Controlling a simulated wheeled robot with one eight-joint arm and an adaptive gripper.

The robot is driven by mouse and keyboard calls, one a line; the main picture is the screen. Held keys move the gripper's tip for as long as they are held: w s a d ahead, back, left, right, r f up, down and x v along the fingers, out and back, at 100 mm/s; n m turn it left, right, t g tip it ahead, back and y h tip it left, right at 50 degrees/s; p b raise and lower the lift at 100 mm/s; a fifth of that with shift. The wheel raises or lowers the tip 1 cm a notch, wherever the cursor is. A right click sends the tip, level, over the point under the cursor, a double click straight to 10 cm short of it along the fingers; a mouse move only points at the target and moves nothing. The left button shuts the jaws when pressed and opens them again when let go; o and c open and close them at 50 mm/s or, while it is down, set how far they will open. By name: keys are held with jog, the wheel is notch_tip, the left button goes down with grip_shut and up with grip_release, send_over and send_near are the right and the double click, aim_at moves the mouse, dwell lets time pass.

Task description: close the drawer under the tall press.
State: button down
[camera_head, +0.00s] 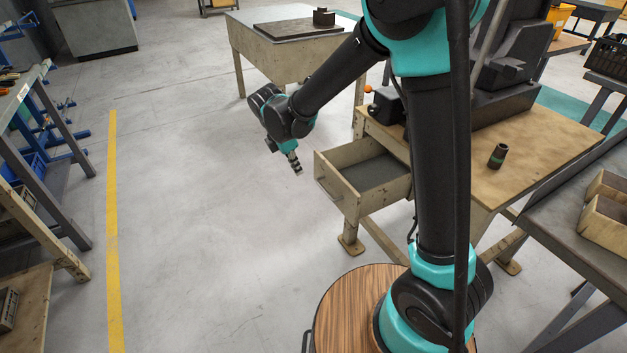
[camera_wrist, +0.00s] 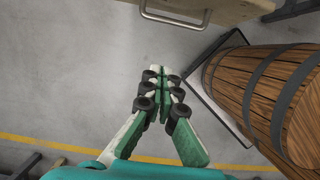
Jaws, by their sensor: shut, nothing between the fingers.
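The drawer (camera_head: 341,192) under the press table is pulled open to the left. Its front panel carries a metal handle (camera_head: 327,190), and its grey floor shows empty. The tall dark press (camera_head: 493,95) stands on the wooden table above; my arm hides part of it. My gripper (camera_head: 298,171) is shut and empty, pointing down in the air, to the left of the drawer front and apart from it. In the wrist view my gripper (camera_wrist: 159,98) has its fingers together, and the drawer front with its handle (camera_wrist: 175,20) shows at the top edge.
Another table (camera_head: 285,35) stands behind. A workbench (camera_head: 40,120) is at the left. The floor left of the drawer, by the yellow line (camera_head: 113,220), is clear. My wooden base shows in the wrist view.

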jog(key=w+d+f, duration=0.3)
jog(key=d+f, duration=0.2)
jog(key=f, duration=0.5)
jog(key=shift+w+d, duration=0.3)
jog(key=shift+w, duration=0.05)
jog(key=w+d, duration=0.4)
jog(key=d, duration=0.3)
jog(key=w+d, duration=0.5)
jog(key=d, duration=0.1)
jog(key=w+d, duration=0.5)
jog(key=d, duration=0.2)
jog(key=shift+d, duration=0.3)
jog(key=shift+r, duration=0.1)
